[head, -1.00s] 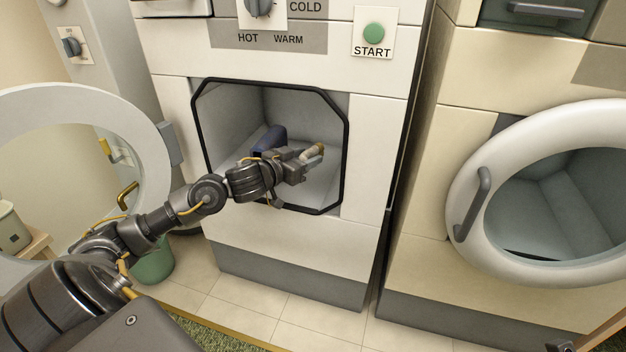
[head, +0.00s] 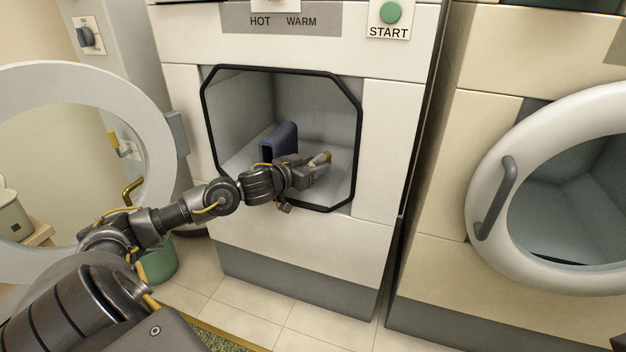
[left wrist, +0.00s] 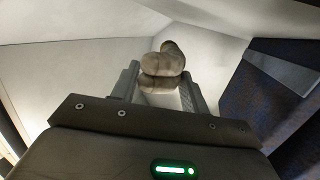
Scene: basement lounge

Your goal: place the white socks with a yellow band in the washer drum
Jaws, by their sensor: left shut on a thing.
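My left gripper (head: 318,164) reaches through the open front of the washer drum (head: 325,115) and is shut on the socks. In the head view the socks (head: 325,157) are a small pale bundle with a yellowish tone at the fingertips, inside the opening. In the left wrist view the rolled socks (left wrist: 162,68) look grey-brown in shadow between the two fingers, with pale drum walls around them. A clear yellow band does not show there. I cannot tell whether the socks touch the drum floor. My right gripper is not in view.
A dark blue folded thing (head: 279,140) stands in the drum behind my left gripper; it also shows at the right in the left wrist view (left wrist: 255,98). The washer's round door (head: 60,75) hangs open at left. A second machine's door (head: 490,200) is at right. A green bin (head: 160,262) stands below.

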